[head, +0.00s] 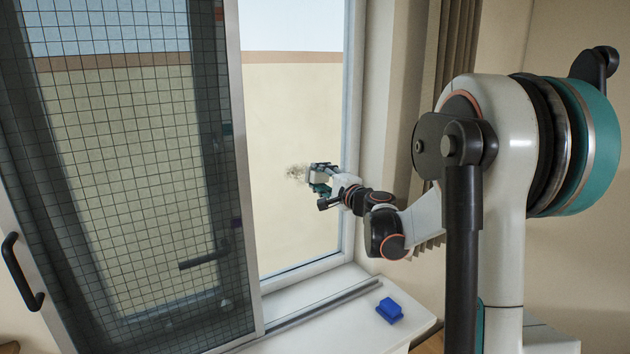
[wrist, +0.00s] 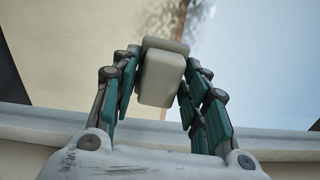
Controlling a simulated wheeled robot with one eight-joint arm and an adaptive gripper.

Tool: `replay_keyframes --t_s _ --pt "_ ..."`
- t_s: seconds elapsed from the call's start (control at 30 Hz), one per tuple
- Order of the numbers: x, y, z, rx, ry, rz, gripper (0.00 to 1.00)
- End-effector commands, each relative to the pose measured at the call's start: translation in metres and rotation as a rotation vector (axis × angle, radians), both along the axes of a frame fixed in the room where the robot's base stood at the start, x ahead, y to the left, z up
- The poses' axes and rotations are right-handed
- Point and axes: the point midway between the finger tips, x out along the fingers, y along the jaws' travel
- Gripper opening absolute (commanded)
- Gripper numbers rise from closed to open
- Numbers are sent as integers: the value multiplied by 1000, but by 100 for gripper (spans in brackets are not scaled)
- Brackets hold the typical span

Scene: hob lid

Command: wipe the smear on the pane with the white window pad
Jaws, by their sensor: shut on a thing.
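My gripper (head: 322,178) is at the pane (head: 295,120), at the right end of the smear. In the wrist view, its teal fingers (wrist: 162,85) are shut on the white window pad (wrist: 160,78), a pale block with rounded edges. The smear (head: 297,173) is a speckled grey-brown patch just left of the gripper in the head view; its right end is hidden behind the gripper. I cannot tell whether the pad touches the glass.
A dark gridded screen panel (head: 130,170) with a black handle (head: 20,272) covers the left of the window. The window frame (head: 352,130) stands close on the right.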

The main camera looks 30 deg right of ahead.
Motion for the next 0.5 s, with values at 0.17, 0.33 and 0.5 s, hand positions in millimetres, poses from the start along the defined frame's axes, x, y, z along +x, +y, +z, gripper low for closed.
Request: replay_keyframes --t_s 0.17,0.33,0.5 --pt "1 -6 0 0 0 1 22" --pt "3 -4 0 0 0 2 22" --pt "2 7 0 0 0 4 22"
